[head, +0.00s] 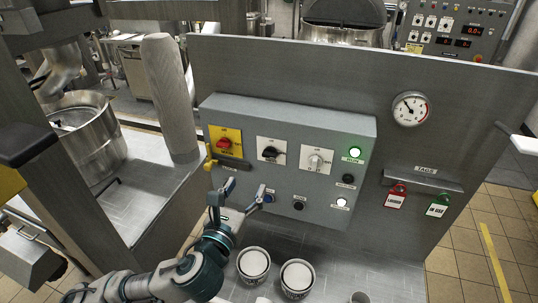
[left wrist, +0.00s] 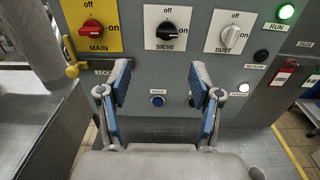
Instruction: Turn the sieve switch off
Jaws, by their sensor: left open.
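The sieve switch is a black rotary knob (head: 270,153) on a white plate in the middle of the grey control box. In the left wrist view the knob (left wrist: 166,31) lies roughly sideways, towards the "on" mark at its right; "off" is above it. My left gripper (head: 244,190) is open and empty, below the switch and apart from it. In the left wrist view its two blue-padded fingers (left wrist: 161,88) stand wide apart, below the SIEVE label. My right gripper is not in view.
The red main switch (head: 224,143) with a yellow lockout piece (head: 209,163) is left of the sieve switch. The white dust switch (head: 316,161) is right. The green RUN lamp (head: 355,152) is lit. Two white-topped tubs (head: 297,275) stand below. Tags (head: 396,197) hang at right.

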